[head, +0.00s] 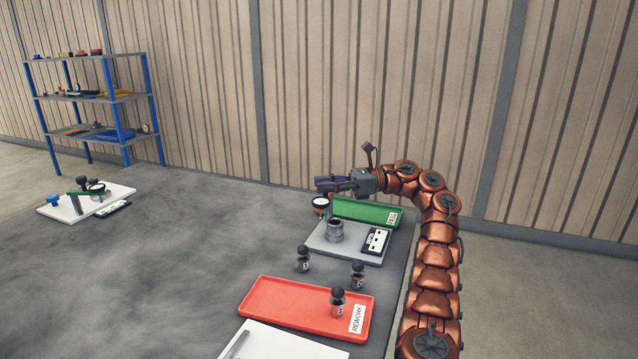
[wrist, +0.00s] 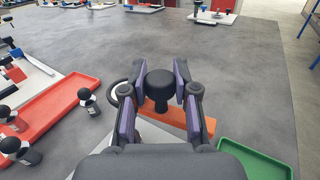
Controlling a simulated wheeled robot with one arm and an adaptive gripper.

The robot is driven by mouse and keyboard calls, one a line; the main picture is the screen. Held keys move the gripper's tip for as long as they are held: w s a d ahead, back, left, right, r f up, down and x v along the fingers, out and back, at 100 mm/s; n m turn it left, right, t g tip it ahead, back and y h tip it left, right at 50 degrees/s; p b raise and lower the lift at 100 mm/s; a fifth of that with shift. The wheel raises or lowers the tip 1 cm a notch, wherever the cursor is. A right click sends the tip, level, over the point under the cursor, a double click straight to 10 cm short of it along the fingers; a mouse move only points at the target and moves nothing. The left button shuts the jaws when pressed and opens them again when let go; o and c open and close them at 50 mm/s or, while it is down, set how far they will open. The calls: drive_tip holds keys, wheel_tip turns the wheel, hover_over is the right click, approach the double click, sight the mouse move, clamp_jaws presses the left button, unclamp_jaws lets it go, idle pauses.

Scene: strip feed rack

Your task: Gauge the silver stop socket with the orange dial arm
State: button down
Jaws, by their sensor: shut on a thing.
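The silver stop socket (head: 335,229) is a short grey cylinder standing on a light grey plate (head: 318,242). My gripper (head: 328,186) is above and slightly behind it in the head view. In the wrist view my gripper (wrist: 160,95) is shut on the black knob (wrist: 157,84) of the orange dial arm (wrist: 188,124). A round dark-rimmed dial (wrist: 116,92) shows left of the fingers; the dial (head: 321,204) also hangs below my gripper in the head view. The socket is hidden in the wrist view, and whether the arm touches it cannot be told.
A green tray (head: 372,209) lies behind the plate, and a black-and-white labelled block (head: 376,240) sits on its right side. Several black-topped plugs, including one upright plug (head: 303,258), stand in front, one in the red REWORK tray (head: 262,299). The table's left middle is clear.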

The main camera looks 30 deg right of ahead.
drive_tip(key=shift+s, duration=0.1)
idle(0.6)
drive_tip(key=c, duration=0.8)
unclamp_jaws()
drive_tip(key=shift+c, duration=0.2)
drive_tip(key=shift+c, duration=0.2)
